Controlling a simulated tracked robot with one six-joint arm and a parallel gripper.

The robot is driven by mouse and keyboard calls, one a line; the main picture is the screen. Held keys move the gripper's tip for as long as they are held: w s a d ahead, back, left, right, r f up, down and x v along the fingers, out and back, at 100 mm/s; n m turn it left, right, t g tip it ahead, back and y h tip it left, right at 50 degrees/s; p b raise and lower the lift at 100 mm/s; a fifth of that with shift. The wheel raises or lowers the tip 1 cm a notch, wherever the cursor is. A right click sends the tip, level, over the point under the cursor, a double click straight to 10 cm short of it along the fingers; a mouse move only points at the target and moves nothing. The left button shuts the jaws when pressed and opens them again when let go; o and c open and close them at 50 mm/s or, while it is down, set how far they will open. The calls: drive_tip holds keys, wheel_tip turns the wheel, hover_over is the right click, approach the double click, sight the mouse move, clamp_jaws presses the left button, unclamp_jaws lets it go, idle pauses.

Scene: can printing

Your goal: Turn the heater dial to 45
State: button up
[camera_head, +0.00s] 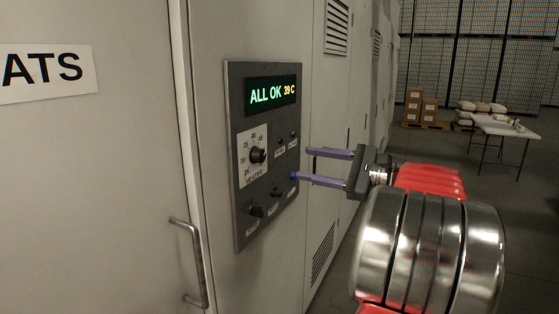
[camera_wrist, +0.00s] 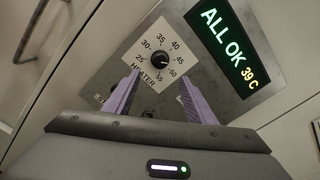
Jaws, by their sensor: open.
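The heater dial (camera_head: 257,155) is a small black knob on a white scale plate (camera_head: 243,167) on the grey control panel. It also shows in the wrist view (camera_wrist: 159,58), with numbers from 25 to 50 around it. The display (camera_head: 272,92) above reads "ALL OK" in green and "39 C" in yellow. My gripper (camera_head: 300,164) has two purple fingers set apart, with nothing between them. It is to the right of the dial in the head view. In the wrist view the fingertips (camera_wrist: 160,82) are just below the dial, one on each side. I cannot tell where the pointer sits.
Other small knobs (camera_head: 256,211) and switches are on the lower and right parts of the panel. A door handle (camera_head: 188,262) sticks out on the left. Boxes on a pallet (camera_head: 414,105) and a white table (camera_head: 504,130) stand far back right.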

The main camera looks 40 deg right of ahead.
sight(263, 156)
drive_tip(key=shift+w, duration=0.15)
drive_tip(key=x, duration=1.3)
drive_tip(key=shift+w+f, duration=0.1)
drive_tip(key=shift+w, duration=0.2)
drive_tip(key=shift+c, duration=0.3)
drive_tip(key=c, duration=1)
drive_tip(key=shift+a+n, duration=0.1)
drive_tip(key=shift+n, duration=0.6)
drive_tip(key=o, duration=1.1)
drive_tip(key=shift+c, duration=0.2)
drive_tip(key=shift+s, duration=0.15)
